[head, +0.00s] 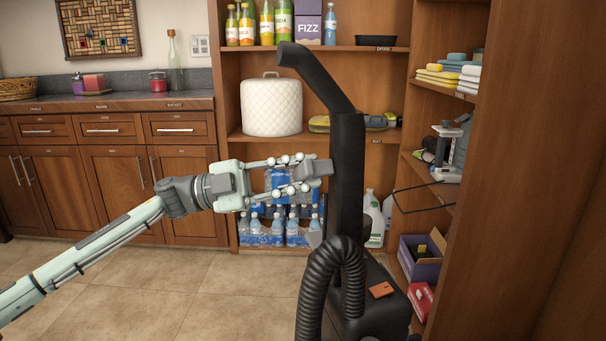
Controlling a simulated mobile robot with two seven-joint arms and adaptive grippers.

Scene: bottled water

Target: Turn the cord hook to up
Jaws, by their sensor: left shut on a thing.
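A black upright vacuum cleaner (347,190) stands in front of the shelves, with a ribbed hose at its base. A grey cord hook (320,168) sticks out to the left from the vacuum's upright body. My left gripper (305,173) reaches in from the left and is shut on this cord hook; its fingers partly cover the hook, so its exact angle is hard to tell. My right gripper is not in view.
Shelves behind hold water bottle packs (262,232), a white quilted cover (271,107) and soda bottles (265,22). A side shelf with boxes (421,257) stands close on the right. Tiled floor (190,290) is free at the left.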

